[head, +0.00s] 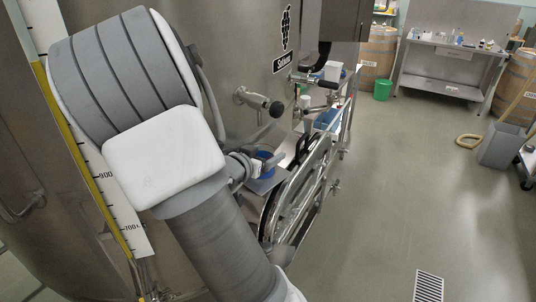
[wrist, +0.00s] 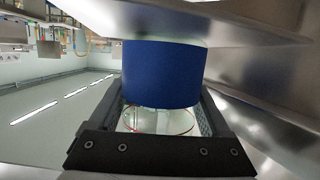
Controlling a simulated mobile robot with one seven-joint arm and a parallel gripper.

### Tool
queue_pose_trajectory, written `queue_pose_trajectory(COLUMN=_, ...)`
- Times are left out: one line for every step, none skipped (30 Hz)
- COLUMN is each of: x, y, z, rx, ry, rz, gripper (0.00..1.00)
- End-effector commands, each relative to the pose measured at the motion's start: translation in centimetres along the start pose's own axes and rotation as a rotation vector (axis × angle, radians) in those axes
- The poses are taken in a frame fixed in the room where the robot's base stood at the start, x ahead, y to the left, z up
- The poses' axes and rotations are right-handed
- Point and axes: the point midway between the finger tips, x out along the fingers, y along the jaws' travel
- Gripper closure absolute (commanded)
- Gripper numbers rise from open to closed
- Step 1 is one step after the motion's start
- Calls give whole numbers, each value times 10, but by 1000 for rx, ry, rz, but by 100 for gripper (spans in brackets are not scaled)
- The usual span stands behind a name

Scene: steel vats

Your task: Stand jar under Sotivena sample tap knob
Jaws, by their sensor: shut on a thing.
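The dark fingers of my gripper (wrist: 160,100) are shut on the jar from both sides. The sample tap (head: 251,97) sticks out of the steel vat, and its round black knob (head: 277,109) is above the jar in the picture. I cannot tell whether the jar touches the metal ledge (head: 265,184) near it.
The vat wall (head: 240,40) with a black grape label (head: 283,35) stands beside my arm. Pipes and a round hatch (head: 300,190) crowd the area right of the jar. The floor (head: 400,190) further right is mostly clear. A green bin (head: 383,90) and workbench (head: 450,60) stand far back.

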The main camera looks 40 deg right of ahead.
Motion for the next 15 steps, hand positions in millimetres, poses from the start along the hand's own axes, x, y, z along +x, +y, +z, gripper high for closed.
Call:
queue_pose_trajectory(x=0, y=0, z=-1, rx=0, ry=1, rz=0, gripper=81)
queue_pose_trajectory(x=0, y=0, z=-1, rx=0, ry=1, rz=0, gripper=81)
queue_pose_trajectory(x=0, y=0, z=-1, rx=0, ry=0, rz=0, gripper=81)
queue_pose_trajectory(x=0, y=0, z=0, rx=0, ry=0, rz=0, gripper=81)
queue_pose_trajectory(x=0, y=0, z=1, rx=0, ry=0, rz=0, gripper=81)
queue_pose_trajectory(x=1, y=0, z=2, rx=0, ry=0, rz=0, gripper=81)
queue_pose_trajectory(x=1, y=0, z=2, rx=0, ry=0, rz=0, gripper=15)
queue_pose_trajectory(x=1, y=0, z=2, rx=0, ry=0, rz=0, gripper=10)
queue_pose_trajectory(x=1, y=0, z=2, rx=0, ry=0, rz=0, gripper=6)
queue_pose_trajectory(x=1, y=0, z=2, rx=0, ry=0, rz=0, gripper=6)
queue_pose_trajectory(x=1, y=0, z=2, rx=0, ry=0, rz=0, gripper=6)
queue_pose_trajectory(x=1, y=0, z=2, rx=0, ry=0, rz=-1, gripper=6)
queue_pose_trajectory(x=1, y=0, z=2, rx=0, ry=0, rz=-1, gripper=6)
queue_pose_trajectory(x=1, y=0, z=2, rx=0, ry=0, rz=-1, gripper=6)
queue_pose_trajectory(x=1, y=0, z=2, rx=0, ry=0, rz=-1, gripper=6)
